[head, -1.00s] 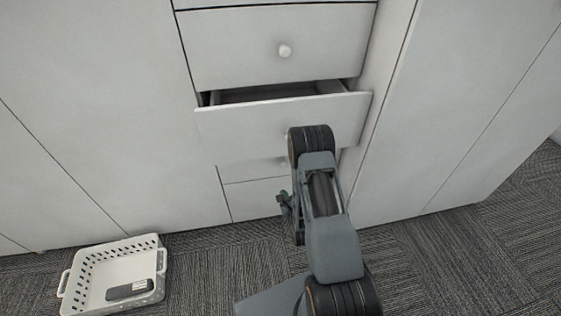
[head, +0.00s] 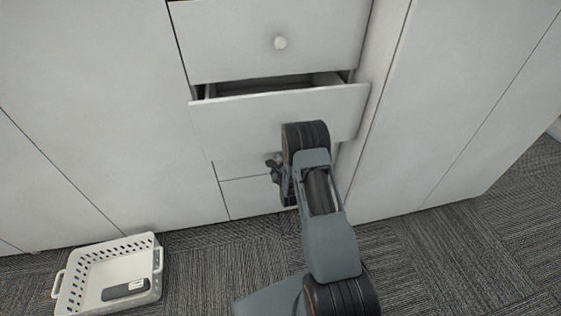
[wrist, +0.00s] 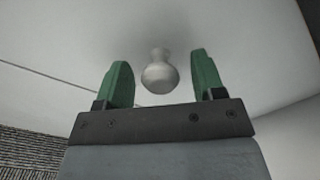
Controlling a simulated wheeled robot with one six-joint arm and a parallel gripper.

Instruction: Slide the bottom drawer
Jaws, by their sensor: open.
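The white drawer stack has a lower front (head: 252,198), partly hidden behind my arm. Above it, another drawer (head: 245,118) stands partly pulled out, with its dark inside showing along the top. My gripper (wrist: 160,62) is open, with one green finger on each side of a round pale knob (wrist: 158,77) on a white front. Neither finger seems to touch the knob. In the head view my gripper (head: 274,165) is small and mostly covered by my arm, low at the drawer fronts. I cannot tell for certain which drawer this knob belongs to.
A closed drawer with a round knob (head: 280,43) is higher up. Tall white cabinet doors (head: 450,110) flank the stack. A white basket (head: 70,285) holding a dark object with a white label (head: 125,289) stands on the grey carpet at lower left. Carpet at right is clear.

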